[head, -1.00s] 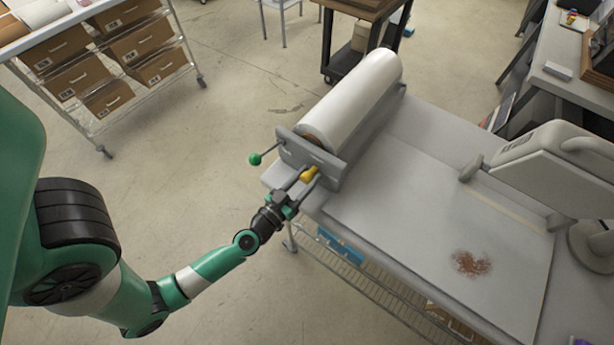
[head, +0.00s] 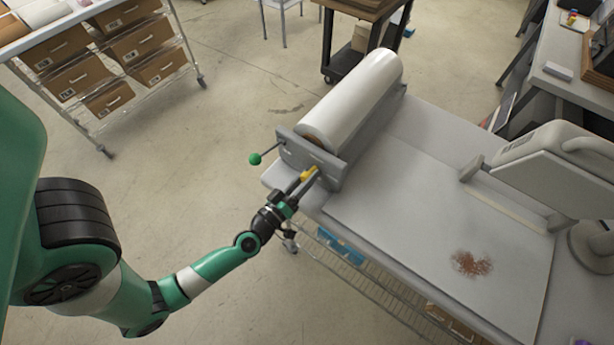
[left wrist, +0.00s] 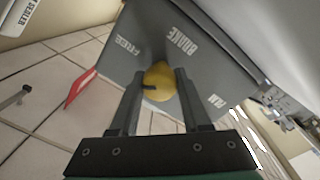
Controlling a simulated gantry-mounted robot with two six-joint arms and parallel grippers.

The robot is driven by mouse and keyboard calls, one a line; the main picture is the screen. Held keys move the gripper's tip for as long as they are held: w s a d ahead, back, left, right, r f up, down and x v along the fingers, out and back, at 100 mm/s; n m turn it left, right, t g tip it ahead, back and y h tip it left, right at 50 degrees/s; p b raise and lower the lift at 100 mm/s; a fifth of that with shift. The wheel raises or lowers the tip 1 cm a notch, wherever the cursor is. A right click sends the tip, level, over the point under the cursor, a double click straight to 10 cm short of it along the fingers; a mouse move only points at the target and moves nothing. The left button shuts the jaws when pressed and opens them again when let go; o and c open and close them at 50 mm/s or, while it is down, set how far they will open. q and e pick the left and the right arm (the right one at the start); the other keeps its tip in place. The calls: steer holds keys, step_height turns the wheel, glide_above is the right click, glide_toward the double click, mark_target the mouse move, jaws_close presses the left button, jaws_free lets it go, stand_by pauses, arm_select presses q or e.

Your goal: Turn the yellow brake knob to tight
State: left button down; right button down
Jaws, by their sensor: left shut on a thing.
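The yellow brake knob (head: 309,173) sits on the grey end plate (head: 330,170) of the roll stand. In the left wrist view the knob (left wrist: 161,83) lies between my fingertips, with a dark pointer mark on its left side. The plate there (left wrist: 172,62) reads "BRAKE" above the knob and "FREE" to the upper left; a lettering at the lower right is too small to read surely. My left gripper (head: 303,180) is shut on the knob; it also shows in the left wrist view (left wrist: 160,78). My right gripper is not in view.
A white roll (head: 352,95) lies on the stand. A green-ended lever (head: 255,159) sticks out left of the plate. The laminator table (head: 420,185) extends right, with a brown stain (head: 471,263) and a pale machine (head: 550,155). A box rack (head: 110,60) stands back left.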

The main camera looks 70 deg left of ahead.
arm_select(q)
steer(key=n, duration=0.5)
steer(key=shift+n, duration=0.4)
steer(key=n, duration=0.6)
steer(key=shift+y+b, duration=0.3)
steer(key=shift+b, duration=0.05)
steer(key=shift+c, duration=1.9)
jaws_free()
steer(key=shift+f, duration=0.1)
steer(key=v, duration=1.1)
steer(key=shift+s+d, duration=0.15)
steer(key=shift+s, duration=0.15)
